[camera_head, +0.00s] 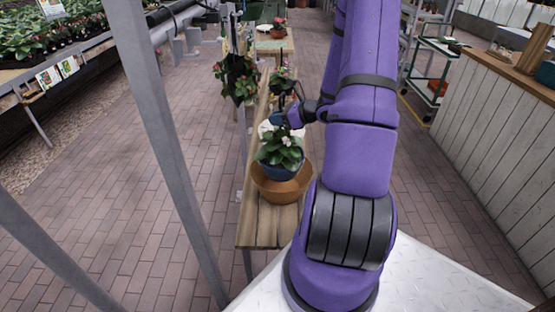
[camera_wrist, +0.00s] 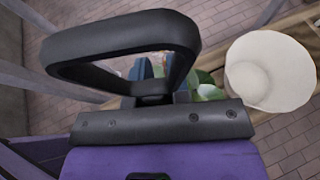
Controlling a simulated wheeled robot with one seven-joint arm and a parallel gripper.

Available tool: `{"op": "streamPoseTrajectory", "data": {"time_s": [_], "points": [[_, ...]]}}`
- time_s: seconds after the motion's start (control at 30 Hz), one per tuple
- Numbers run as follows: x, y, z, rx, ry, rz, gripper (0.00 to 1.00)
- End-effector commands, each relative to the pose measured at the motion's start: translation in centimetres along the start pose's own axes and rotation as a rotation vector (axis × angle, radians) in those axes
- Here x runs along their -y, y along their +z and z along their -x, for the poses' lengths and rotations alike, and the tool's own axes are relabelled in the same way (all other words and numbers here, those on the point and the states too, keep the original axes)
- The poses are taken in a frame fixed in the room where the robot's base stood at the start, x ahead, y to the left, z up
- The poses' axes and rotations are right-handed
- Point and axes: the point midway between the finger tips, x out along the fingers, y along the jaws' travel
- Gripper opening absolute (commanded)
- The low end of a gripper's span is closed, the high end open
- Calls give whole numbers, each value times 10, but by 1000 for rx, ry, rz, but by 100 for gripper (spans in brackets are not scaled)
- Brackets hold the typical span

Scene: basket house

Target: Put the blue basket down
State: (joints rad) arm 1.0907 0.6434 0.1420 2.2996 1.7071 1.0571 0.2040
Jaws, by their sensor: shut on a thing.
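The blue basket (camera_head: 280,173) holds a plant with white flowers and green leaves. In the head view it appears upright inside or just above a wide brown bowl (camera_head: 293,190) on a wooden bench; I cannot tell whether it touches the bowl. My gripper (camera_head: 280,118) is above and behind the plant, shut on the blue basket, with the grasped part hidden. In the wrist view my gripper (camera_wrist: 148,68) shows partly behind a black loop-shaped bracket, with green leaves beyond it.
A white pot (camera_wrist: 268,72) stands close by on the bench (camera_head: 262,222). Red-flowered plants (camera_head: 238,80) are farther back. Grey metal posts (camera_head: 165,110) rise at left, and a wood-topped counter (camera_head: 490,130) lies right.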

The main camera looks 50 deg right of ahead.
Motion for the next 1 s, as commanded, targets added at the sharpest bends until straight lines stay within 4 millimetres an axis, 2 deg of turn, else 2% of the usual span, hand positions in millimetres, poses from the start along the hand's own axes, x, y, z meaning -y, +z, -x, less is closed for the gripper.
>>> {"op": "streamPoseTrajectory", "data": {"time_s": [0.3, 0.57, 0.8, 1.0], "points": [[0, -37, -16, 2, 0, -2, 0], [0, -50, -21, 2, -1, 0, 0], [0, -74, -31, 2, 0, -3, 0], [0, -84, -35, 2, -1, -1, 0]]}}
